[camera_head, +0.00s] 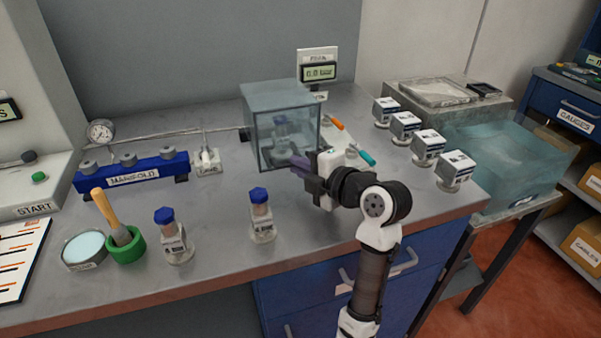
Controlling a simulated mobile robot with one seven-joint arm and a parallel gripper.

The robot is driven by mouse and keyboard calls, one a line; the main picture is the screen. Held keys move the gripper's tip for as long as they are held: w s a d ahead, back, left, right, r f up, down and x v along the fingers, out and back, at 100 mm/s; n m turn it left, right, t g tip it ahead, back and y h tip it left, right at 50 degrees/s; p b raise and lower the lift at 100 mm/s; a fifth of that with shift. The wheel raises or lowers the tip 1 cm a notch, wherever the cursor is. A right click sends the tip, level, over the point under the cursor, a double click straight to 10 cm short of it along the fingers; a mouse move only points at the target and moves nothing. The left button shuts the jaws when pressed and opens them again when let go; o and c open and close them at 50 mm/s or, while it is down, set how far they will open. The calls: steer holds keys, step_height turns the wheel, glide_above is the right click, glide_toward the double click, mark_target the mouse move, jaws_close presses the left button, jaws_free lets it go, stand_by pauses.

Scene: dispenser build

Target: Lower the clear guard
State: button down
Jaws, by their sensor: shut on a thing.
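The clear guard (262,102) is a see-through, box-shaped cover near the back middle of the bench. My gripper (299,162) is at the guard's lower front right and is shut, seemingly on the guard's front edge. The fingertips look dark purple, and the exact contact is hard to make out. I cannot tell whether the guard's lower edge touches the bench.
A gauge display (319,73) stands behind the guard. An orange-handled tool (334,124) and a teal-handled tool (362,155) lie close to my wrist. Two blue-capped bottles (262,215) (174,236) stand in front. The blue manifold (133,172) is at left, and several white boxed units (428,147) are at right.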

steer(key=shift+f+b, duration=0.4)
steer(key=shift+f, duration=0.1)
steer(key=c, duration=1.5)
jaws_free()
steer(key=shift+r, duration=0.1)
steer(key=b+v, duration=0.1)
steer(key=v, duration=0.6)
steer(key=b+v, duration=0.1)
steer(key=v, duration=0.6)
steer(key=shift+f, duration=0.2)
